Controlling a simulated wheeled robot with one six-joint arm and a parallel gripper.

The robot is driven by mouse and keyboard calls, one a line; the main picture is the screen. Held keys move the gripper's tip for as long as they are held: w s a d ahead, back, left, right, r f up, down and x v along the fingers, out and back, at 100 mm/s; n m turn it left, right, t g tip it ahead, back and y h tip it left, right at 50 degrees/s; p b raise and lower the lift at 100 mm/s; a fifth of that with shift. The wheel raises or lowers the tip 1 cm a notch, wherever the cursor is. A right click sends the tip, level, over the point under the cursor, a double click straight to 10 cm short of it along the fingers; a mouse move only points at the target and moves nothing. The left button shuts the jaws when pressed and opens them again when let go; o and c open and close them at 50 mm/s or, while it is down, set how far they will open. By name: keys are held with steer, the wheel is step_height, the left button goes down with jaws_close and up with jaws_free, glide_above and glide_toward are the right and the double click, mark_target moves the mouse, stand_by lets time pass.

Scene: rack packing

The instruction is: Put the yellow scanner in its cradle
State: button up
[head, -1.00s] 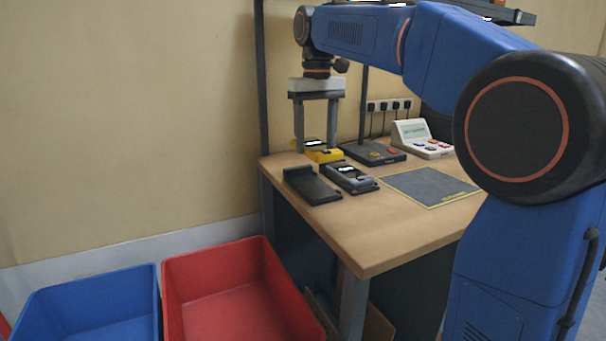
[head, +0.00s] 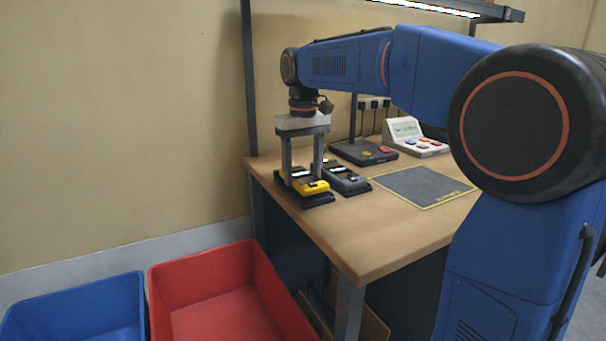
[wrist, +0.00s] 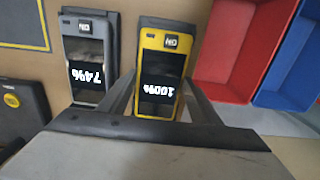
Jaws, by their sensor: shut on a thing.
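The yellow scanner (head: 312,187) is between the fingers of my gripper (head: 303,176), which is shut on it and points down. Its screen reads 100% in the wrist view (wrist: 152,108). The black cradle (head: 318,202) lies directly under the scanner at the table's left edge. Its dark end shows past the scanner in the wrist view (wrist: 168,22). The scanner lies along the cradle, at or just above it; I cannot tell whether it is fully seated. My gripper's fingers flank the scanner in the wrist view (wrist: 160,88).
A grey scanner (head: 350,182), reading 74%, sits in a cradle close beside. A black stand base (head: 362,152) and a white button device (head: 415,138) are behind. A yellow-edged grey mat (head: 422,186) lies right. Red (head: 215,310) and blue (head: 75,315) bins stand below.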

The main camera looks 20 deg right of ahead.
mark_target(303, 176)
steer(key=shift+f, duration=0.4)
steer(key=shift+f, duration=0.1)
steer(key=o, duration=1.2)
steer(key=shift+r, duration=6.1)
